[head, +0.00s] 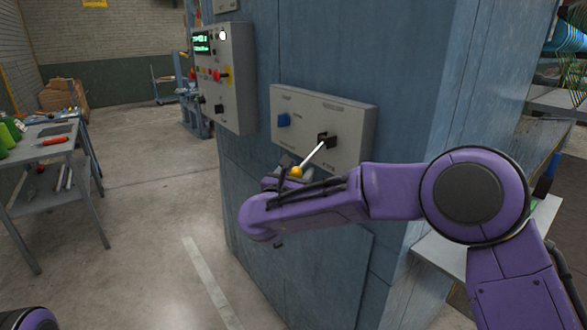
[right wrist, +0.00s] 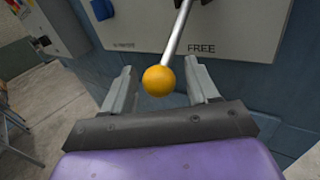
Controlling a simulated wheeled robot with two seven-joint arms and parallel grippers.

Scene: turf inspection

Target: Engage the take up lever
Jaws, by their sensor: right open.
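The take up lever is a pale metal rod (head: 314,153) with a yellow ball knob (head: 296,171). It comes out of a black slot on a grey panel (head: 360,124) and slants down to the left. In the right wrist view the knob (right wrist: 159,80) hangs between the two fingers of my right gripper (right wrist: 160,68). The fingers are apart, with a gap on each side of the knob. The word FREE is printed on the panel right of the rod. In the head view my right gripper (head: 283,174) is partly hidden by its own wrist. My left gripper is out of view.
The panel sits on a blue metal cabinet (head: 250,95); a blue knob (head: 284,120) is left of the lever. A control box (head: 236,85) with buttons hangs farther left. A grey workbench (head: 50,150) stands at far left, with open concrete floor between.

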